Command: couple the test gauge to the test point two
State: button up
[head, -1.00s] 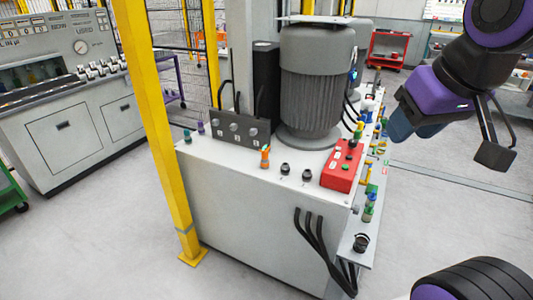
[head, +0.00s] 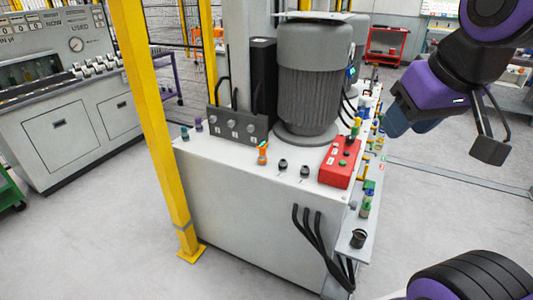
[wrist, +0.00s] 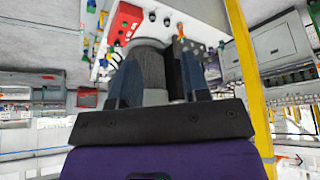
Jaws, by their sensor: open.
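The grey power unit (head: 255,225) stands in the middle of the head view, with several small fittings on its top. Two short black capped fittings (head: 283,165) stand near its front edge. An orange fitting with a green part (head: 262,153) stands to their left. I cannot tell which fitting is test point two, and I cannot make out the test gauge for certain. My gripper (head: 400,120) hangs right of the unit, clear of it. In the wrist view its two blue fingers (wrist: 158,82) are spread apart with nothing held between them.
A grey motor (head: 308,80) and a red box (head: 341,162) stand on the unit. A side shelf (head: 350,262) carries a black cup and several coloured fittings. A yellow post (head: 152,120) rises at the left. Open floor lies right of the unit.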

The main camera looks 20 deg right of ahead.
aim_at(262, 147)
jog(key=i+j+u, duration=0.1)
jog(key=i+u, duration=0.25)
jog(key=i, duration=0.75)
